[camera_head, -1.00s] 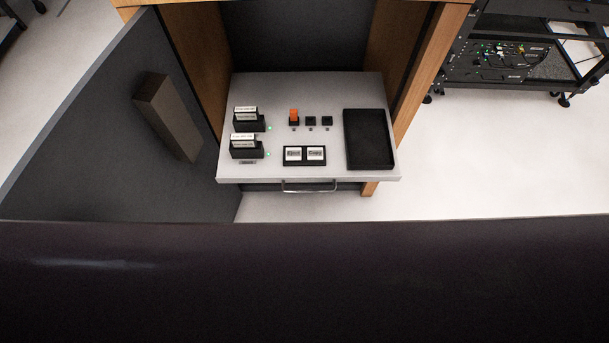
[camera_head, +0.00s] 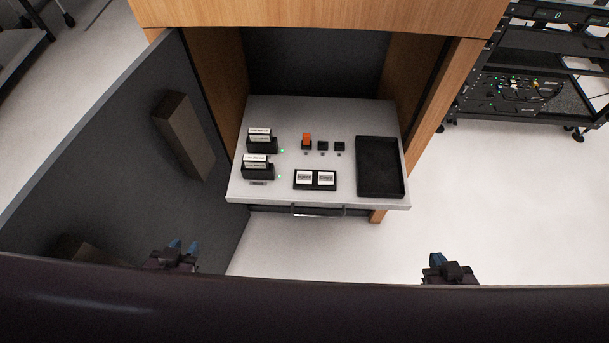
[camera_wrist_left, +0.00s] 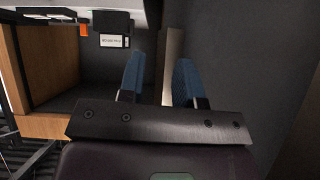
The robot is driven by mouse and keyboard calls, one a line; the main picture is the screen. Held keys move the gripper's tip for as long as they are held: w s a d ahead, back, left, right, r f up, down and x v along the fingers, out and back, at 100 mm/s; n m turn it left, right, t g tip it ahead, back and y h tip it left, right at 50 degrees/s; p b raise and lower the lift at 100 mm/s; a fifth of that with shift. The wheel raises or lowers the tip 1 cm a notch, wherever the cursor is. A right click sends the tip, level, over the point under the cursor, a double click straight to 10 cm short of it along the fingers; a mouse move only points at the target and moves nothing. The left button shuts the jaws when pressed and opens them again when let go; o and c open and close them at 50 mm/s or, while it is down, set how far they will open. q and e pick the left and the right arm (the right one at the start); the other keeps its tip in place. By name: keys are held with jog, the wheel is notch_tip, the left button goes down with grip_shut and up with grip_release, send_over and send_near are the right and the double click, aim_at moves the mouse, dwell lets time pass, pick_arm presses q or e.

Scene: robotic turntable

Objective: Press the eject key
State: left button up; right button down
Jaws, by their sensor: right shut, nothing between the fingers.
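A grey pull-out shelf (camera_head: 330,115) carries a black panel (camera_head: 315,188) with two white-labelled keys, a left one (camera_head: 304,178) and a right one (camera_head: 326,178). Their lettering is too small to read surely, so I cannot tell which is the eject key. Behind them are an orange key (camera_head: 307,138) and two small black keys (camera_head: 323,146). My left gripper (camera_head: 183,248) is low on the left, in front of the shelf, its blue fingers apart and empty in the left wrist view (camera_wrist_left: 158,80). My right gripper (camera_head: 437,261) is shut, right of and nearer than the shelf.
Two black slots with white-labelled cartridges (camera_head: 258,160) stand on the shelf's left, green lights beside them. A black tray (camera_head: 380,168) is at its right. An open dark door (camera_head: 120,150) stands on the left, near my left gripper. A handle (camera_head: 318,210) juts from the front.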

pick_arm(q)
grip_shut()
dwell(1.4)
